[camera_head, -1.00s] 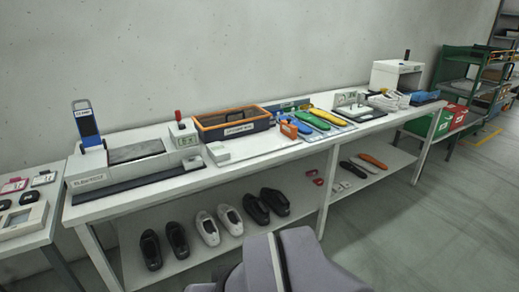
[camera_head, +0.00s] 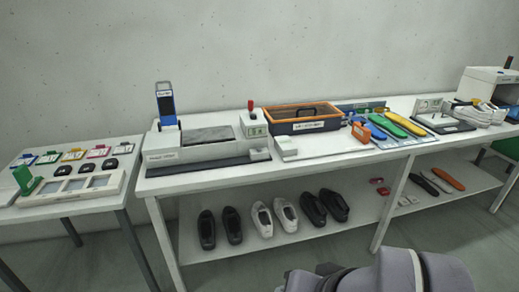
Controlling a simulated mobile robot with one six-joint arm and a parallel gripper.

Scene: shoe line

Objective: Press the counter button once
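A white box with a small green display (camera_head: 257,131) stands on the long white table, at the right end of the white machine. A red-topped stalk (camera_head: 251,106) rises from this box. A small light block (camera_head: 260,154) sits low in front of it. I cannot tell which of these parts, if any, is the counter button. My gripper is not in view; only grey parts of my own arm show at the bottom, well apart from the table.
An orange-rimmed bin (camera_head: 305,126), a white block (camera_head: 286,146) and coloured insoles (camera_head: 404,124) lie to the right. Shoes (camera_head: 285,213) stand on the lower shelf (camera_head: 262,238). A second table (camera_head: 92,206) stands at left.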

